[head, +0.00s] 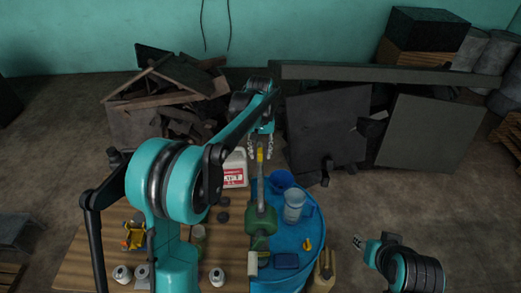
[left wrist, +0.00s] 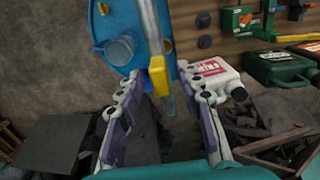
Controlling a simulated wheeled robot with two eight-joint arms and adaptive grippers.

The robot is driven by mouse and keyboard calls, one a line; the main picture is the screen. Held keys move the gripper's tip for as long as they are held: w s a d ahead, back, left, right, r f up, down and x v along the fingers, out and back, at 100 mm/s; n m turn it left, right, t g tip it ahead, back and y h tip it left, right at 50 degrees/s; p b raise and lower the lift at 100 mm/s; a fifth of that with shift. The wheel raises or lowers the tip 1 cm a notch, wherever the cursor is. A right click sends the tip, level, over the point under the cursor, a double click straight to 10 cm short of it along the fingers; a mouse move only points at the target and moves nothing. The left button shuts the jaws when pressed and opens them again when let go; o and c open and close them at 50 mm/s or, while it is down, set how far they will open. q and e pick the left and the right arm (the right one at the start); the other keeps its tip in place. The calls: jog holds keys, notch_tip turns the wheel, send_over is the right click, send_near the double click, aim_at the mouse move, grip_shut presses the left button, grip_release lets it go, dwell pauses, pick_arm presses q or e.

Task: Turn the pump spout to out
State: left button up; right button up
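The pump spout (head: 261,185) is a grey bar with a yellow end (head: 260,155). It runs from a green body (head: 261,221) over the blue drum (head: 314,222) and points away from me, past the drum's far edge. My left gripper (head: 261,143) is at the yellow end. In the left wrist view my left gripper (left wrist: 160,79) is open, with one finger on each side of the yellow end (left wrist: 159,76); I see gaps on both sides. My right gripper (head: 361,243) hangs over the floor at lower right, away from the drum; its fingers are too small to read.
On the drum stand a blue cup (head: 281,179), a clear jug (head: 294,206) and a small yellow item (head: 307,244). A white bottle with a red label (head: 234,171) stands close left, on the wooden table (head: 85,258). Scrap (head: 170,85) and dark panels (head: 330,130) lie behind.

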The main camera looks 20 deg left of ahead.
pick_arm(q)
jog(key=shift+s+f, duration=0.1)
jog(key=shift+s, duration=0.1)
grip_shut()
jog(key=shift+w+d, duration=0.1)
jog(key=d+m+b, duration=0.4)
jog(key=d+m, duration=0.3)
jog(key=d, duration=0.4)
jog(key=shift+s+d, duration=0.15)
jog(key=shift+s, duration=0.1)
